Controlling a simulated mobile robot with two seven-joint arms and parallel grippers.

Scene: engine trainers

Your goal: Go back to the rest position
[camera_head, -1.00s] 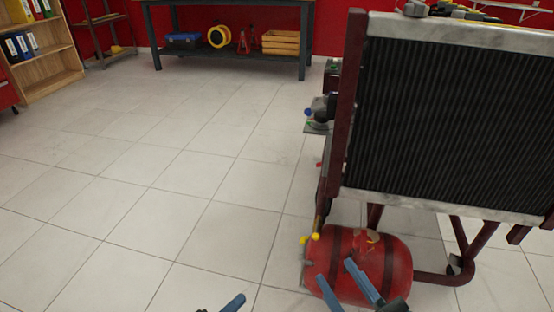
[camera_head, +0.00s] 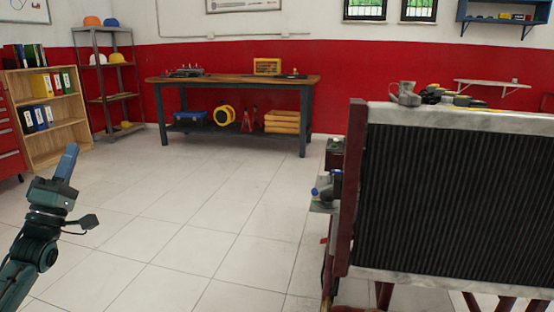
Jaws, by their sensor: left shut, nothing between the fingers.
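My left gripper (camera_head: 67,163) is raised at the left side of the head view, with its blue fingers together and pointing up. Nothing shows between the fingers. It is over open floor, apart from any object. My right gripper is not in the view.
An engine trainer with a large dark radiator (camera_head: 455,205) in a dark red frame stands close at the right. A workbench (camera_head: 240,80) stands against the far red wall. A bookshelf (camera_head: 45,118) with binders and a metal rack (camera_head: 108,75) stand at the left back. The tiled floor (camera_head: 185,230) between is clear.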

